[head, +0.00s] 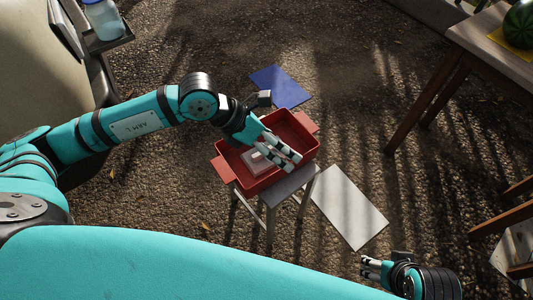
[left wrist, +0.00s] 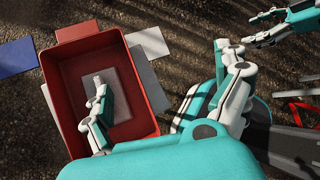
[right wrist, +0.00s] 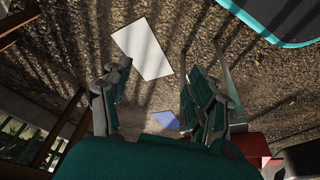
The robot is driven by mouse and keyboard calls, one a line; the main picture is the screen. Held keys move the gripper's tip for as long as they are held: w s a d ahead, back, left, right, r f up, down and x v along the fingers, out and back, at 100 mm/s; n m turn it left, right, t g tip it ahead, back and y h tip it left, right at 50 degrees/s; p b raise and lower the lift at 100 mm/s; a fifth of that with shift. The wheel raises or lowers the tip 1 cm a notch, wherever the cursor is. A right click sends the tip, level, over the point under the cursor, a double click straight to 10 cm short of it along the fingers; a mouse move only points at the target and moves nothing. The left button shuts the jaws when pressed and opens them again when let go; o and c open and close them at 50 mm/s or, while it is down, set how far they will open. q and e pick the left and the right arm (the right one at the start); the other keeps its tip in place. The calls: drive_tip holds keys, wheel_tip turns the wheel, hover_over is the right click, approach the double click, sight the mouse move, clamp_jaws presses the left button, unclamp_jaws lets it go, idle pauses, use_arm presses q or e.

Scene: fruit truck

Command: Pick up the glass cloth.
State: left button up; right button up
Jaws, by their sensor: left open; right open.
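A pale folded cloth (head: 254,166), probably the glass cloth, lies flat on the floor of a red tray (head: 229,158). In the left wrist view the cloth (left wrist: 124,104) shows as a greyish square, partly hidden by one finger. My left gripper (head: 280,156) is open and empty over the tray, with its fingers pointing down towards the right side. In the left wrist view one finger of this gripper (left wrist: 160,62) is over the cloth and the other is outside the tray's right wall. My right gripper (head: 371,267) is open and empty, low at the right, away from the tray.
The tray stands on a small stool (head: 286,190). A blue panel (head: 281,86) and a white panel (head: 349,207) lie on the gravel. A wooden table (head: 492,45) with a watermelon (head: 521,25) is at the upper right. A jar (head: 104,20) stands on a shelf at the upper left.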

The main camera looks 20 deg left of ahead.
use_arm(q)
drive_tip(key=w+a+f+y, duration=0.3)
drive_tip(key=a+y, duration=0.2)
drive_tip(key=a, duration=0.5)
drive_tip(key=b, duration=0.2)
approach(257, 154)
drive_tip(key=shift+t, duration=0.4)
drive_tip(key=x, duration=0.3)
drive_tip(key=d+x, duration=0.1)
drive_tip(key=x, duration=0.2)
drive_tip(key=shift+w+r, duration=0.15)
drive_tip(key=shift+w, duration=0.1)
drive_tip(key=shift+w+d+f+b, duration=0.3)
drive_tip(key=shift+f, duration=0.3)
drive_tip(key=x, duration=0.1)
drive_tip(key=b+x, duration=0.1)
drive_tip(key=x, duration=0.2)
drive_tip(key=shift+w+d, duration=0.2)
drive_tip(key=shift+w, duration=0.1)
drive_tip(key=shift+f, duration=0.2)
use_arm(e)
drive_tip(key=w+a+r+t+y, duration=0.1)
drive_tip(key=w+a+t, duration=0.1)
drive_tip(key=w+t, duration=0.2)
drive_tip(key=w, duration=0.3)
drive_tip(key=shift+w+a+r+t, duration=0.15)
drive_tip(key=shift+a+r+t, duration=0.05)
drive_tip(key=shift+r+t, duration=0.1)
use_arm(q)
drive_tip(key=shift+c, duration=0.3)
